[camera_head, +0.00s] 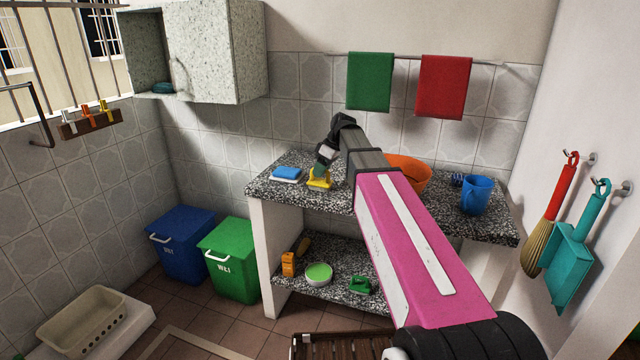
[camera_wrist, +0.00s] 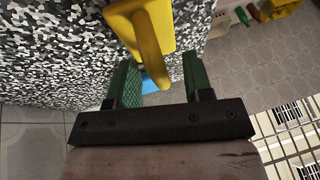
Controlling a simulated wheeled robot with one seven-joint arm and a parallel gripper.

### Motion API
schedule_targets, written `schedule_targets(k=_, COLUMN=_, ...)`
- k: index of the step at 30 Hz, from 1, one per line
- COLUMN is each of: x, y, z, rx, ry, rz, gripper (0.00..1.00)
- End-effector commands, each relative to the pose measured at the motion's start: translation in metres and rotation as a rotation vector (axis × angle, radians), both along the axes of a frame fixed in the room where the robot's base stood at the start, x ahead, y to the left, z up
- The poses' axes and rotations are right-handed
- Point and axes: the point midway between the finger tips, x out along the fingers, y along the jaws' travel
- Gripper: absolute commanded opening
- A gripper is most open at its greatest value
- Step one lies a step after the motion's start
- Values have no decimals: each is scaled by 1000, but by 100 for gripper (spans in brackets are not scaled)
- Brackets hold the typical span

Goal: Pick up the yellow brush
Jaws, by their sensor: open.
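The yellow brush (camera_head: 319,183) lies on the speckled counter near its front left part, just right of a blue sponge (camera_head: 287,172). My gripper (camera_head: 320,168) is over the brush from above, its fingers partly hidden by my own wrist in the head view. In the wrist view the yellow brush (camera_wrist: 153,45) has its handle reaching down between the two green fingers of my gripper (camera_wrist: 158,66). The fingers are apart, with a gap on each side of the handle. I cannot tell how deep the handle sits between them.
The counter (camera_head: 345,200) also holds an orange basin (camera_head: 412,172) and a blue mug (camera_head: 477,195). The lower shelf (camera_head: 335,285) holds a green tub (camera_head: 319,274) and a green brush (camera_head: 360,285). A wall cabinet (camera_head: 215,50) hangs at upper left.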

Motion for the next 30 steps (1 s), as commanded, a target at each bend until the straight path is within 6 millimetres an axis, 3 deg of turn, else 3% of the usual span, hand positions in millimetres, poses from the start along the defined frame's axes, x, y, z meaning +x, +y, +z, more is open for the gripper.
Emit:
schedule_targets(k=8, x=0, y=3, z=-6, rx=0, ry=0, rz=0, gripper=46)
schedule_targets(k=13, x=0, y=3, z=-6, rx=0, ry=0, rz=0, gripper=0)
schedule_targets(k=23, x=0, y=3, z=-6, rx=0, ry=0, rz=0, gripper=0)
schedule_targets(k=30, x=0, y=3, z=6, rx=1, ry=-2, rz=0, gripper=0)
